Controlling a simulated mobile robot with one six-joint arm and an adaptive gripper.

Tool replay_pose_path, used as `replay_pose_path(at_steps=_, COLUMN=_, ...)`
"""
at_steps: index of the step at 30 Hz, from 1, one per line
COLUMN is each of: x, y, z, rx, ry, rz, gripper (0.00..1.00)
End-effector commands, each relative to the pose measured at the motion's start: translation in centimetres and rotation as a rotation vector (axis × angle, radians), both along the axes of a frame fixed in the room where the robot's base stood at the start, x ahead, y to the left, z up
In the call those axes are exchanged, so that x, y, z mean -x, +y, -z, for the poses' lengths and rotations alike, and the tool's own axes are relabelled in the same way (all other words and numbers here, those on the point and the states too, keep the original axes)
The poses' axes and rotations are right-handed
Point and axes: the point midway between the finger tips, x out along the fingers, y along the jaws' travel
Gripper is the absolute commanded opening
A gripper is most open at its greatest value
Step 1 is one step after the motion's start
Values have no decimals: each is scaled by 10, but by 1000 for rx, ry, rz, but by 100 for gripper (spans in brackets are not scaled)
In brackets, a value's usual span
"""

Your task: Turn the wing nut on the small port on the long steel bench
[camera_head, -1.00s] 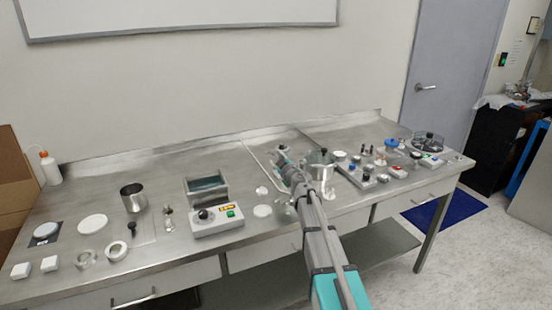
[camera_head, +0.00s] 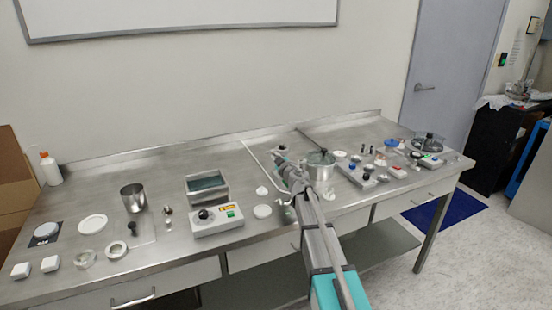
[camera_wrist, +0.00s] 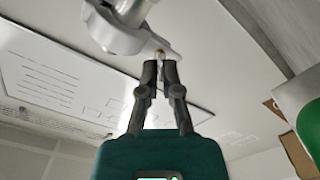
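The small port is a silver clamped fitting (camera_wrist: 118,32) at the top of the wrist view. A lug sticks out from it toward my gripper, and the small, pale wing nut (camera_wrist: 160,55) sits at its end. My gripper (camera_wrist: 160,70) has its two dark fingers close together, one on each side of the wing nut, with only a narrow gap between them. They appear shut on it, though the contact faces are hidden. In the head view my gripper (camera_head: 281,158) is low over the middle of the long steel bench (camera_head: 240,160); my arm hides much of the port there.
A lidded steel pot (camera_head: 321,167) stands just right of my arm. A control box (camera_head: 217,220) with a black knob and an open-topped metal box (camera_head: 206,186) are on the left. Small parts crowd the bench's right side. The bench's back strip is mostly clear.

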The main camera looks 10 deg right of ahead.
Motion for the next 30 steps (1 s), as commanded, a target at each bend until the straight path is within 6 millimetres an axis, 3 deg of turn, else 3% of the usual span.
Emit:
replay_pose_path(at_steps=17, x=-3, y=0, z=0, rx=79, ry=-21, rz=0, gripper=0)
replay_pose_path(at_steps=30, x=-4, y=1, z=0, rx=398, ry=-105, rz=1, gripper=0)
